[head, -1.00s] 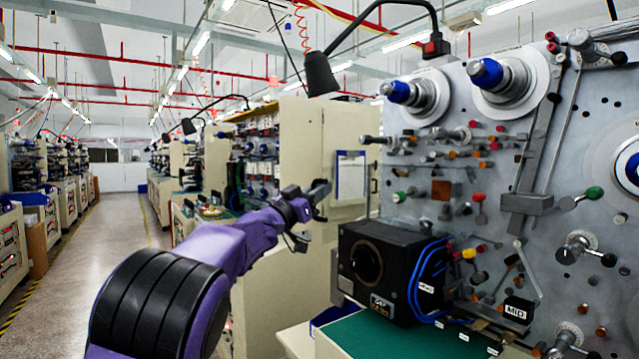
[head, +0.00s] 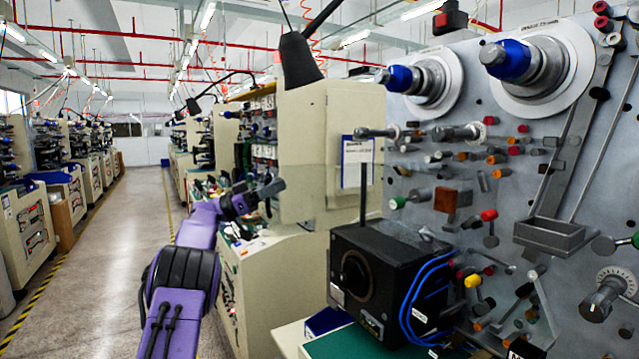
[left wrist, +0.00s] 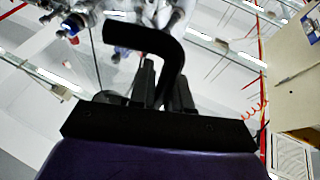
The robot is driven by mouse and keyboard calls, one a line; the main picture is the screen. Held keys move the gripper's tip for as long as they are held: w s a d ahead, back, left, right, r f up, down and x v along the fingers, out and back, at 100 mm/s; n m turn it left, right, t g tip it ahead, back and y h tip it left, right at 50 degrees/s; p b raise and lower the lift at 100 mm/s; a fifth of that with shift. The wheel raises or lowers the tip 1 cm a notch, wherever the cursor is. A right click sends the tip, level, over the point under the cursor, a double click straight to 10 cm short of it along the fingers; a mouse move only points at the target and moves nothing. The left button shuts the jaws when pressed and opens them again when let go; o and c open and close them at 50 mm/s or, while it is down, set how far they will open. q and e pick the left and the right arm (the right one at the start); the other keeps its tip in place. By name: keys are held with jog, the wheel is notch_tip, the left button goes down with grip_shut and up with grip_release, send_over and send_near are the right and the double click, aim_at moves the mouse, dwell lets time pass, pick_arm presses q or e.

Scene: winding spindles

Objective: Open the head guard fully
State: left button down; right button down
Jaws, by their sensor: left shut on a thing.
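The head guard is a faint, see-through pane (head: 325,193) in the head view, left of the thin black post (head: 363,195) by the black winding head box (head: 385,275). Its edges are hard to make out. My left gripper (head: 272,190) is at the pane's far left, away from the box. In the left wrist view, a black bent handle (left wrist: 150,40) runs down between the fingers of my left gripper (left wrist: 165,92), which is shut on it. My right gripper is not in view.
The machine's grey panel (head: 470,225) with spools, knobs and rods fills the right side. A cream cabinet (head: 300,120) stands behind the pane. A black lamp (head: 298,60) hangs above. The aisle (head: 110,240) at the left is clear.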

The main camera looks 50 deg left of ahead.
pick_arm(q)
jog(key=shift+a, duration=0.3)
jog(key=shift+w+d+r, duration=0.1)
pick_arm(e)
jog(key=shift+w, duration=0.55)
pick_arm(q)
jog(key=shift+r, duration=0.1)
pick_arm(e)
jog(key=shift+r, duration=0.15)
pick_arm(q)
jog(key=c, duration=1.5)
grip_release()
jog(key=shift+h, duration=0.4)
jog(key=shift+o, duration=0.3)
jog(key=shift+w+f, duration=0.1)
jog(key=shift+f, duration=0.1)
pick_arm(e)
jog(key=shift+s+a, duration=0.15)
